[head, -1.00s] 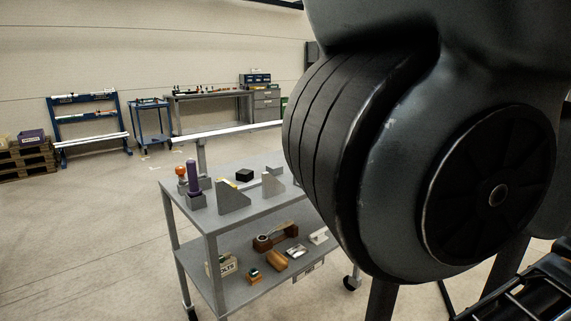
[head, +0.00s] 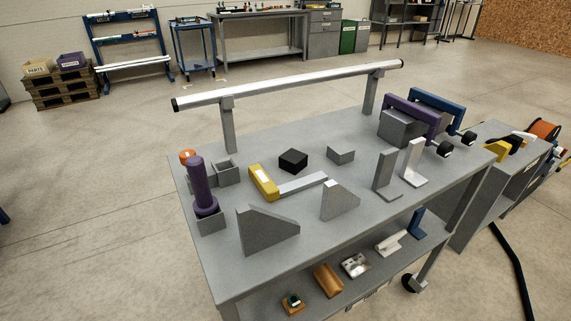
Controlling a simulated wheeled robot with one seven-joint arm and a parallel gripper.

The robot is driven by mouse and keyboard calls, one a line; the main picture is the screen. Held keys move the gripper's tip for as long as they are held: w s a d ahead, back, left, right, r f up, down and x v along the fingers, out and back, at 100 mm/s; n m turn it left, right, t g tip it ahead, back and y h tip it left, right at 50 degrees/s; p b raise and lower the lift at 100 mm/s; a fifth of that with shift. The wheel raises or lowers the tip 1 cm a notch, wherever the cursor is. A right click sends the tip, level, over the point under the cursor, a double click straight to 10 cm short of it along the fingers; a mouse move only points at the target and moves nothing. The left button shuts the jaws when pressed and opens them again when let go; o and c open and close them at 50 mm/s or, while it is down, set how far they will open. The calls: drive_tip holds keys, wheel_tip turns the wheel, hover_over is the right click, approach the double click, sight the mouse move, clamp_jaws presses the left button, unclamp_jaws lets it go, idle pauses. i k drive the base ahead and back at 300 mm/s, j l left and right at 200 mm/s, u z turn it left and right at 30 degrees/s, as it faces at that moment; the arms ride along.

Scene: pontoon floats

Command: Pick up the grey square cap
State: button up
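A small, low grey block (head: 341,155), which looks like the grey square cap, lies on the top shelf of the grey cart (head: 225,268) in the head view. It sits right of a black square block (head: 293,161), with a gap between them. It stands behind the grey wedge-shaped bracket (head: 340,201) and in front of the long silver rail. Nothing covers it. My gripper is not in view.
The silver rail (head: 290,85) on posts runs along the cart's back edge. A yellow-handled tool (head: 264,183), a purple-handled tool (head: 204,187) in a holder and upright grey plates (head: 386,175) stand nearby. Purple and blue frames (head: 412,112) stand at the right.

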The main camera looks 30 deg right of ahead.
sight(340, 152)
drive_tip(key=z, duration=4.2)
drive_tip(key=u, duration=3.7)
drive_tip(key=i+l, duration=0.5)
drive_tip(key=i, duration=0.1)
